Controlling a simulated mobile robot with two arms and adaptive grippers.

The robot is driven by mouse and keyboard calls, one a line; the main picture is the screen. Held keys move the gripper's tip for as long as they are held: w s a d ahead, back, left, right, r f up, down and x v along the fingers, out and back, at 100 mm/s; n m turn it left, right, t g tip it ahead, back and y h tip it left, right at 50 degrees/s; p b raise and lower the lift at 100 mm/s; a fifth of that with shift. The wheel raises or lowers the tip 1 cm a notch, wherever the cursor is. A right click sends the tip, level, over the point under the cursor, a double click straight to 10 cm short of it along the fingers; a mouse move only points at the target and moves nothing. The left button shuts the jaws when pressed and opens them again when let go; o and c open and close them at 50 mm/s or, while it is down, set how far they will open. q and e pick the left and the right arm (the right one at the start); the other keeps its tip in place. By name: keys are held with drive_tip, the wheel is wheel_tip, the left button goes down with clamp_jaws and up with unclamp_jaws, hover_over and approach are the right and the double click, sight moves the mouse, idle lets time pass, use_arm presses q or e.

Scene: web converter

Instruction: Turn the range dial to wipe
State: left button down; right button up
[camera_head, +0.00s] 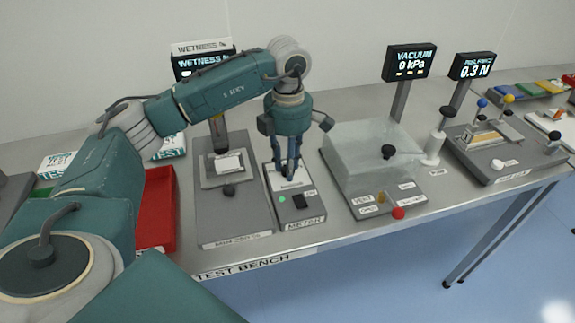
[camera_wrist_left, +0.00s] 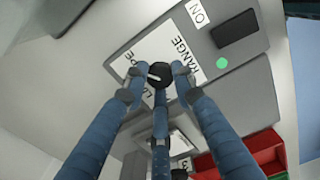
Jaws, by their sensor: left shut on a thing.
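The meter (camera_head: 300,212) is a grey box on the bench with a white label plate, a black button and a green light. Its range dial (camera_wrist_left: 159,73) is a small round black knob with a white pointer mark, seen in the left wrist view. The mark points to the left of that picture, toward partly covered lettering. The word RANGE shows beside the dial. My left gripper (camera_head: 290,176) points down over the meter, its fingers closed around the dial. In the head view the fingers hide the dial. My right gripper is not in view.
A grey device (camera_head: 230,222) stands close to the left of the meter, and a red tray (camera_head: 157,215) farther left. A clear-covered vacuum box (camera_head: 372,160) with a black knob stands to the right. Display screens (camera_head: 410,62) rise on posts behind. The bench's front edge is close.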

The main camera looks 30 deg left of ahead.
use_arm(q)
drive_tip(key=shift+w+r, duration=0.25)
drive_tip(key=c, duration=1.4)
unclamp_jaws()
drive_tip(key=shift+d+f, duration=0.1)
drive_tip(key=shift+s, duration=0.1)
wheel_tip(320, 180, up, 12)
